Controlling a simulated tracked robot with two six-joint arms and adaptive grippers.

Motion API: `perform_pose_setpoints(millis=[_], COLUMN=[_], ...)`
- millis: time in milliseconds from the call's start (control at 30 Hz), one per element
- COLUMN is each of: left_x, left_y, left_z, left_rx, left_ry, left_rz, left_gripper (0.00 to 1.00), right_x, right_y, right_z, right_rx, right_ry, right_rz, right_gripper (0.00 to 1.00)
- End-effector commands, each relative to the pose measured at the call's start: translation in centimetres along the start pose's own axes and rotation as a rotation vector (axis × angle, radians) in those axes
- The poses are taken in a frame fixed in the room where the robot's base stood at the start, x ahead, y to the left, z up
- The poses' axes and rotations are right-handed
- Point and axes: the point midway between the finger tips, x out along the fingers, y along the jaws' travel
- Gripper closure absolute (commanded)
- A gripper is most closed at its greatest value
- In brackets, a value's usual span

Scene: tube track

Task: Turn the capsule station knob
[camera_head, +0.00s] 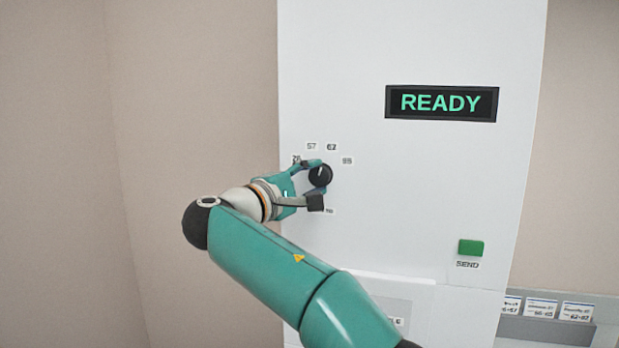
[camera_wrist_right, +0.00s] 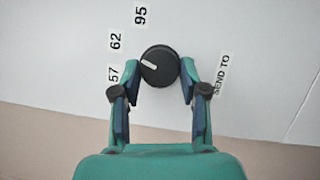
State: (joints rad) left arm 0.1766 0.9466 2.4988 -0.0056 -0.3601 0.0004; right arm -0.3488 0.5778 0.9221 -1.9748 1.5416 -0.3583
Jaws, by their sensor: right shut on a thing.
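The capsule station (camera_head: 420,200) is a tall white panel in the head view. Its round black knob (camera_head: 320,175) sits on the left part of the panel, with number labels around it. My right gripper (camera_head: 318,182) is shut on the knob. In the right wrist view the knob (camera_wrist_right: 159,66) lies between the two fingertips, which touch its sides. Its white pointer mark faces left in that view, roughly between the labels 57 (camera_wrist_right: 113,75) and 62 (camera_wrist_right: 116,41). The label 95 (camera_wrist_right: 140,15) is farther up. My left gripper is not in view.
A screen (camera_head: 441,103) reads READY in green. A green SEND button (camera_head: 471,247) is at the lower right of the panel. A grey rack with label cards (camera_head: 541,307) stands at the lower right. The beige wall at left is bare.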

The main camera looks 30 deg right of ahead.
Motion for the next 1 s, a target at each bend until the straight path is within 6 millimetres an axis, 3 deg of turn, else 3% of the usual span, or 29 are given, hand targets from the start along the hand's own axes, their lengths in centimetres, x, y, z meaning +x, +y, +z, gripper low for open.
perform_pose_setpoints(millis=[467, 500, 633, 1000], left_x=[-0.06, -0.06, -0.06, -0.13], left_y=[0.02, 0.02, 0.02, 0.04], left_z=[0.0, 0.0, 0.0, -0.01], left_rx=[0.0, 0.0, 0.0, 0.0], left_ry=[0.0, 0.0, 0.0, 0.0], left_rz=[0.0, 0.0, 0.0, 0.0], left_gripper=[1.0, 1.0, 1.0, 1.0], right_x=[0.13, 0.13, 0.12, -0.16], right_y=[-0.26, -0.27, -0.25, -0.1], right_z=[0.08, 0.08, 0.06, -0.01], right_rx=[0.014, 0.014, 0.013, 0.014], right_ry=[-0.005, -0.005, -0.004, -0.001], right_rz=[-0.013, -0.014, -0.012, -0.009], right_gripper=[0.91, 0.53, 0.32, 0.31])
